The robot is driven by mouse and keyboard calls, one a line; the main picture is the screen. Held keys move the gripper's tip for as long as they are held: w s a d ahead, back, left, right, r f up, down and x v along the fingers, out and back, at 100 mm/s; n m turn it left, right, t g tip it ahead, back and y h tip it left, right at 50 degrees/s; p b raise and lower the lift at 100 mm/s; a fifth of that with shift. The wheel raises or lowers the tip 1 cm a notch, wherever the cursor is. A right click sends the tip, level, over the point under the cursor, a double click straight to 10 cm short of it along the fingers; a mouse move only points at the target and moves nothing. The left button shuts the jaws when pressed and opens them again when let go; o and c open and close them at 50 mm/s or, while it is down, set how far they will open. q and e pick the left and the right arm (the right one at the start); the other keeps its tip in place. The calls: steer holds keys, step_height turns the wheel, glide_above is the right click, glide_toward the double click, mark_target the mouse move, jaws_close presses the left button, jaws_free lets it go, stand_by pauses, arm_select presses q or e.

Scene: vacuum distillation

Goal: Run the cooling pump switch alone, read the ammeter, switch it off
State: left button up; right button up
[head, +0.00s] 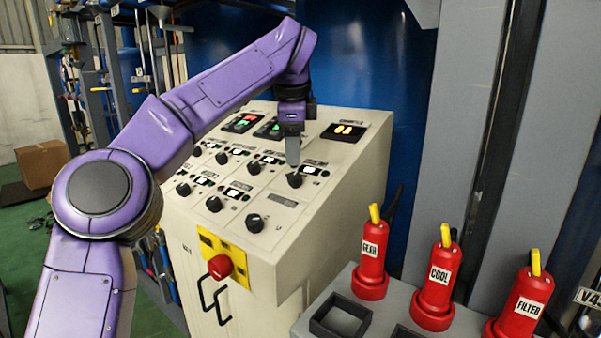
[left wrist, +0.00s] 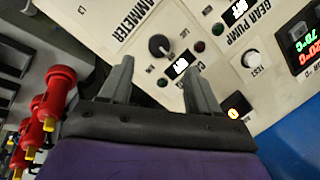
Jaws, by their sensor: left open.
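The sloped control panel (head: 225,222) carries several black knobs with small lit displays. My left gripper (head: 293,158) is over its upper right part, just above a black knob (head: 295,180). In the left wrist view, the fingers of my left gripper (left wrist: 157,72) are apart and empty. A black knob (left wrist: 160,46) lies just beyond and between their tips, with a small white display (left wrist: 180,66) beside it. A label beginning "CA" is partly hidden by a finger. An "AMMETER" label (left wrist: 130,22) and a "GEAR PUMP" label (left wrist: 250,25) show. I cannot make out an ammeter reading. My right gripper is not in view.
A red emergency button (head: 220,267) sits on the panel's front. Red holders marked GEAR (head: 372,262), COOL (head: 437,285) and FILTER (head: 520,307) stand on a grey rack at the right. A blue wall is behind the panel.

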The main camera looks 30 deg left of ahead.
mark_target(295, 174)
arm_select(q)
steer(key=f, duration=0.2)
steer(key=a+f, duration=0.1)
steer(key=shift+s+f, duration=0.2)
steer(key=shift+s, duration=0.1)
steer(key=w+f, duration=0.1)
steer(key=f, duration=0.1)
steer(key=w+f, duration=0.2)
steer(key=shift+w+a, duration=0.15)
steer(key=shift+a, duration=0.05)
steer(key=shift+s+r, duration=0.3)
steer(key=shift+s, duration=0.3)
steer(key=shift+w+f, duration=0.1)
steer(key=c, duration=1)
